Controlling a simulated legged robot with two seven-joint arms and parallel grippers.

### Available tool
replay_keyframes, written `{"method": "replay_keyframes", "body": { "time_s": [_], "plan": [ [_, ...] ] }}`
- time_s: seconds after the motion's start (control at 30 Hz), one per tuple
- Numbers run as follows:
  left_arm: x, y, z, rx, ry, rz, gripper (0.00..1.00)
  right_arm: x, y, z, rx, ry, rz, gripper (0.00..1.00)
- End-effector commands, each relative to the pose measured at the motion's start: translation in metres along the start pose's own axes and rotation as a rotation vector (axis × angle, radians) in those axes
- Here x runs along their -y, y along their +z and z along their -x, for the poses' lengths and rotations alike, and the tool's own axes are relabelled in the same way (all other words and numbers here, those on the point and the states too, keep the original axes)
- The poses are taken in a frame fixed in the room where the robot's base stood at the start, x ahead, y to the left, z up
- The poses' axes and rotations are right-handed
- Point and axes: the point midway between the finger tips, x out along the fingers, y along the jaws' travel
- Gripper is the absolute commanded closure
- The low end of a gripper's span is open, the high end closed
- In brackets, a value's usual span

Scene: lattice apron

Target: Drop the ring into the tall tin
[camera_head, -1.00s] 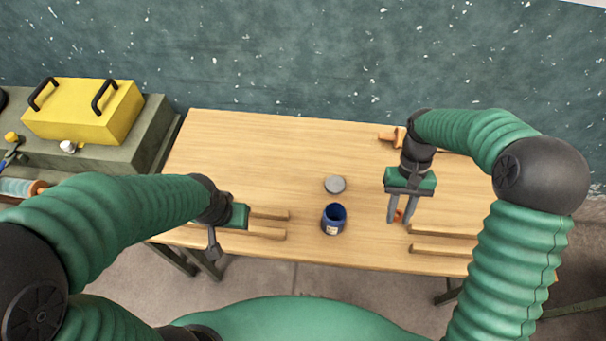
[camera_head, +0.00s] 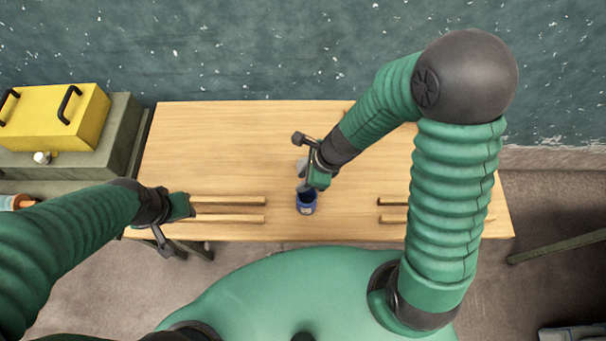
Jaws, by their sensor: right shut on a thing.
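The tall tin (camera_head: 306,206) is a small dark blue pot with a pale label, upright on the wooden table near its front edge. My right gripper (camera_head: 303,187) reaches in from the right, with its fingers pointing down at the tin's mouth. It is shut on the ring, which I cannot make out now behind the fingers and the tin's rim. I cannot tell whether the fingertips are above or inside the mouth. My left gripper (camera_head: 161,237) hangs at the table's left front edge, away from the tin; its finger opening is unclear.
Wooden strips (camera_head: 228,209) lie on the table left of the tin, and more strips (camera_head: 393,209) lie to its right. A yellow toolbox (camera_head: 52,118) stands on a green-grey cabinet at the left. The table's back left is clear.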

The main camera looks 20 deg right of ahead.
Motion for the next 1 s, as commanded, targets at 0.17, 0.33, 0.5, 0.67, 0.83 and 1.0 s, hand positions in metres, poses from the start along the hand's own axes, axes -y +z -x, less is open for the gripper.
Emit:
{"method": "replay_keyframes", "body": {
  "time_s": [0.17,0.33,0.5,0.67,0.83,1.0],
  "plan": [
    [0.000,0.001,-0.005,0.000,0.000,-0.001,0.64,-0.002,-0.002,-0.006,-0.003,-0.010,-0.023,1.00],
    [0.000,0.005,-0.021,0.000,0.000,0.000,0.64,-0.002,-0.006,-0.021,-0.003,-0.010,-0.020,1.00],
    [0.000,0.010,-0.042,0.000,0.000,0.000,0.64,-0.002,-0.015,-0.041,-0.002,-0.009,-0.018,1.00],
    [0.000,0.013,-0.056,0.000,0.000,0.000,0.64,-0.002,-0.021,-0.054,-0.001,-0.009,-0.018,1.00],
    [0.000,0.014,-0.058,0.000,0.000,0.000,0.64,-0.001,-0.023,-0.057,0.000,-0.009,-0.017,1.00],
    [0.000,0.013,-0.057,0.000,0.000,0.000,0.64,-0.002,-0.021,-0.056,-0.001,-0.009,-0.017,1.00]
  ]
}}
